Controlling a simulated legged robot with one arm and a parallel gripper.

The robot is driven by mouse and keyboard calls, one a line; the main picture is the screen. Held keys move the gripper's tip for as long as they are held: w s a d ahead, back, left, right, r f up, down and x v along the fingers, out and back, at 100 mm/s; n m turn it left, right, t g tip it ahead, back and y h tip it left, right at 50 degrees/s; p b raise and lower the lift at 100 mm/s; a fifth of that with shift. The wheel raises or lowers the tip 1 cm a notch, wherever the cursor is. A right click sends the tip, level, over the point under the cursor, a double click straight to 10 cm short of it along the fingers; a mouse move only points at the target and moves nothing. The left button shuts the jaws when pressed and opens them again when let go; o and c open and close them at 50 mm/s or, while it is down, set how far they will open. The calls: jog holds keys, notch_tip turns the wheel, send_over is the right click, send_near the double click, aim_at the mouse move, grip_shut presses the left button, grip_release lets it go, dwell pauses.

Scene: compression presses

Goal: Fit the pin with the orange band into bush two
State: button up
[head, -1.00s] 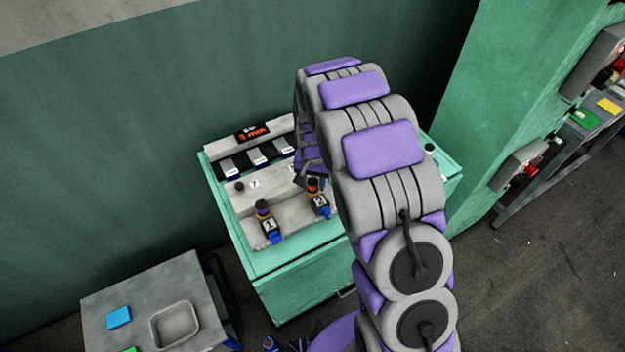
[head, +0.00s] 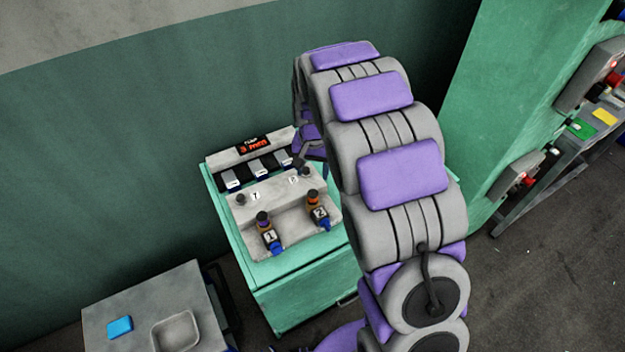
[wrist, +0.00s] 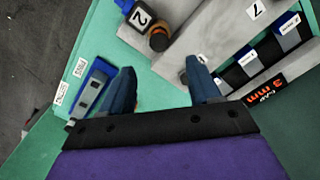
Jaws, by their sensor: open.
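In the head view, a dark-topped pin with an orange band (head: 313,197) stands upright at bush two (head: 320,213), tagged "2". How deep it sits I cannot tell. In the wrist view the pin's dark top and orange-brown edge (wrist: 158,41) show next to the "2" tag (wrist: 140,17). Another dark-topped pin with a duller band (head: 262,219) stands at bush one (head: 270,238). My gripper (wrist: 161,72) is open, with nothing between its fingers, apart from the pin. In the head view my arm hides most of it.
The grey fixture sits on a green bench (head: 300,273). Dark knobs (head: 240,199) stand on its raised step, one near my right finger. Behind are black slots with labelled blocks and a gap display (head: 254,144). A blue labelled holder (wrist: 88,92) lies on the bench. A grey table (head: 140,300) stands at left.

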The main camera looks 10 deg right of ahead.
notch_tip(320, 180, up, 6)
jog(key=shift+r+p, duration=0.15)
jog(key=shift+p, duration=0.25)
dwell(0.3)
jog(key=s+d+r+n, duration=0.15)
jog(key=s+r, duration=0.25)
jog(key=s, duration=0.4)
jog(key=s+d+r, duration=0.2)
jog(key=s+r, duration=0.1)
jog(key=s, duration=0.6)
jog(key=s+d+n+g, duration=0.1)
jog(key=s+n, duration=0.1)
jog(key=s, duration=1.8)
jog(key=shift+s+d+g, duration=0.25)
jog(key=shift+s+g, duration=0.05)
jog(key=shift+s, duration=0.05)
jog(key=shift+n, duration=0.25)
jog(key=shift+c, duration=0.4)
